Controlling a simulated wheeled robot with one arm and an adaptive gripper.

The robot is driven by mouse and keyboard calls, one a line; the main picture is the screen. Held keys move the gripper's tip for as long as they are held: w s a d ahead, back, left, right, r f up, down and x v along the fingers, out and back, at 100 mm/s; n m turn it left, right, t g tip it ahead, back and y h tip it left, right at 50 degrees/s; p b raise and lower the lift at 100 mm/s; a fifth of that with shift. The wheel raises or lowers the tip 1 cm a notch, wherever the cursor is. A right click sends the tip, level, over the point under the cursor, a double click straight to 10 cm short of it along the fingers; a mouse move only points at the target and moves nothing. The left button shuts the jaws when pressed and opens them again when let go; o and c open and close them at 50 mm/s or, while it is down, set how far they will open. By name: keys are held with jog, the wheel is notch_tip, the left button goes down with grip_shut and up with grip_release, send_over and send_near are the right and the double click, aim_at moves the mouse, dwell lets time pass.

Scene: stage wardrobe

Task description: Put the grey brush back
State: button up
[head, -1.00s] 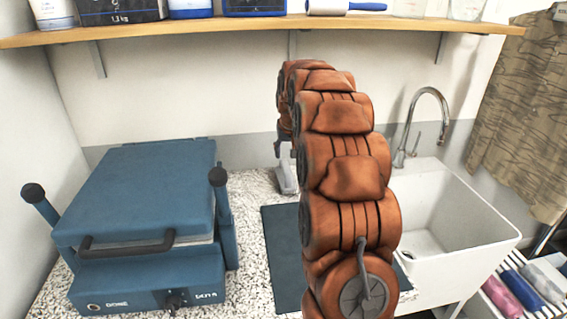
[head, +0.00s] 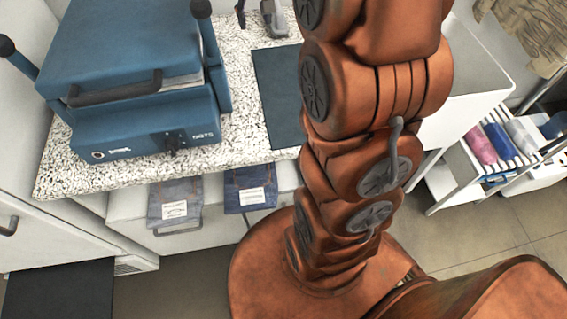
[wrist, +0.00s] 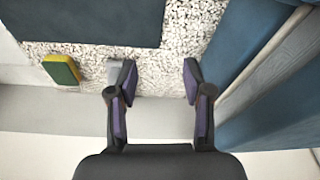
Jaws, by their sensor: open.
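A small grey object (wrist: 114,72) lies on the speckled counter in the wrist view, partly hidden behind my left finger. It looks like the grey brush, but too little shows to be sure. A grey thing (head: 275,20) also shows at the top of the head view, beside the dark mat. My gripper (wrist: 159,78) is open over the counter in the wrist view, with only bare counter visible between its fingers. In the head view only small dark parts of it show at the top edge.
A blue press (head: 140,90) stands left on the counter (head: 245,75). A dark mat (head: 278,95) lies right of it. A yellow-green sponge (wrist: 61,70) lies near the wall. A white sink (head: 470,85) and a rack trolley (head: 500,160) stand right.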

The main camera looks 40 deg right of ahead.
jog(key=s+a+f+n+g, duration=0.1)
jog(key=s+a, duration=0.4)
jog(key=s, duration=0.6)
jog(key=s+a+f+n+g, duration=0.1)
jog(key=s+a+f+g, duration=0.1)
jog(key=s+a, duration=0.4)
jog(key=s+a+f+n+g, duration=0.1)
jog(key=s+a+f, duration=0.3)
jog(key=s, duration=1.1)
jog(key=shift+s+a+g+y, duration=0.3)
jog(key=shift+s+a+y, duration=0.1)
jog(key=shift+a, duration=0.35)
jog(key=shift+r+p, duration=0.25)
jog(key=shift+p, duration=0.05)
jog(key=shift+c, duration=0.3)
